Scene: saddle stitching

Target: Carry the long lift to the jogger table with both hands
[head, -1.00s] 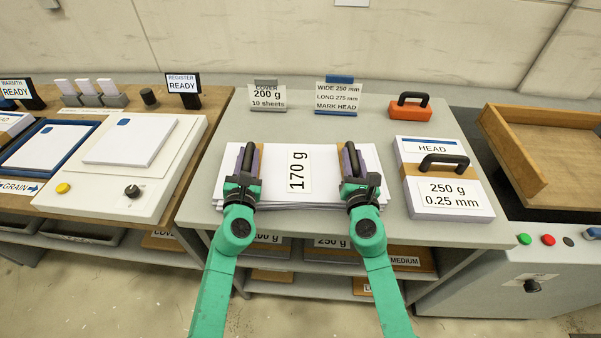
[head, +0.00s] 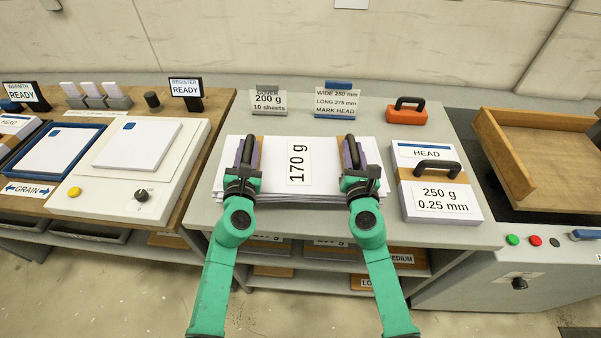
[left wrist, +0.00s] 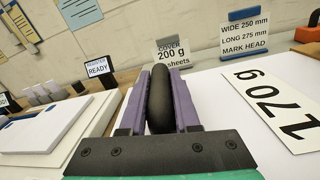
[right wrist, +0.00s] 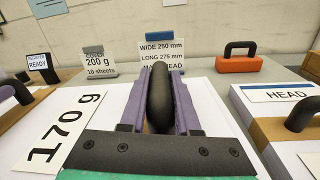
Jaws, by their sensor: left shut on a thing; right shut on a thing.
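The long lift is a wide white paper stack (head: 275,181) labelled 170 g, with a black handle on a brown band at each end. It is level over the middle of the grey table (head: 235,122); I cannot tell whether it is clear of the top. My left gripper (head: 246,158) is shut on its left handle (left wrist: 159,95). My right gripper (head: 354,158) is shut on its right handle (right wrist: 159,90). What looks like the jogger table (head: 545,262), a grey unit with coloured buttons and a tilted wooden tray (head: 545,150), stands at the right.
A white stack (head: 428,152) marked HEAD, 250 g, sits close right of the lift. An orange block (head: 407,114) with a black handle and two sign cards (head: 338,101) stand behind. A wooden bench (head: 178,215) with a white device (head: 107,200) is at left.

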